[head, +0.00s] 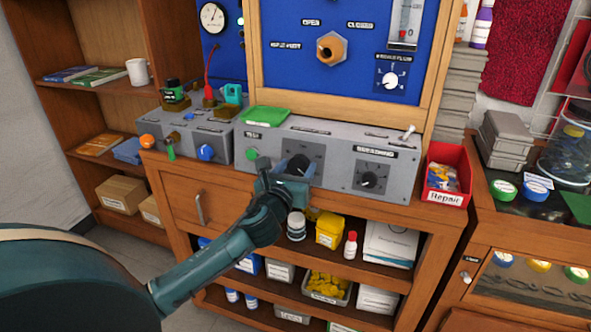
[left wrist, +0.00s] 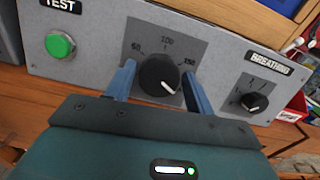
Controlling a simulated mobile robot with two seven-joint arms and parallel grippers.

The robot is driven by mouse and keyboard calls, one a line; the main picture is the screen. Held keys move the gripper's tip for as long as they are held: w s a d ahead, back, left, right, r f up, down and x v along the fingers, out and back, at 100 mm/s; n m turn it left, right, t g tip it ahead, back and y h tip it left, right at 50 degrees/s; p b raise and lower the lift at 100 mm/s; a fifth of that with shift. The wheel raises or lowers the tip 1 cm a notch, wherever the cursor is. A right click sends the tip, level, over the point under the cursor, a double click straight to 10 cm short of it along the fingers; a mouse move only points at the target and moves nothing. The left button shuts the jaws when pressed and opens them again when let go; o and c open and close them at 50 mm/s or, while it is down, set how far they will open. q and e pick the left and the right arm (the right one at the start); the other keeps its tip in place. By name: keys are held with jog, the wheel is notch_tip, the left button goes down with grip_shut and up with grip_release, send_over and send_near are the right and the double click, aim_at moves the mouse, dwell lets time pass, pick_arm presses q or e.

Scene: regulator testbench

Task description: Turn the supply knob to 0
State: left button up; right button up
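A large black knob (left wrist: 160,75) with a white pointer sits on a grey dial plate marked 50, 100 and 150. Its pointer aims to the lower right. No name label for it is readable, so I cannot confirm that it is the supply knob. In the head view this knob (head: 299,164) is on the bench panel, partly behind my gripper. My left gripper (left wrist: 158,69) is open, one blue finger on each side of the knob. Small gaps seem to remain, but contact is unclear. It also shows in the head view (head: 294,174). My right gripper is not in view.
On the same grey panel (head: 330,142) are a green TEST button (left wrist: 60,44) to the left and a smaller BREATHING knob (left wrist: 254,102) to the right. A toggle switch (head: 408,132) stands on top. A red Repair bin (head: 446,197) is beside the panel's right end.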

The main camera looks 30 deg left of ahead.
pick_arm(q)
jog(key=c, duration=0.6)
jog(key=shift+n, duration=0.3)
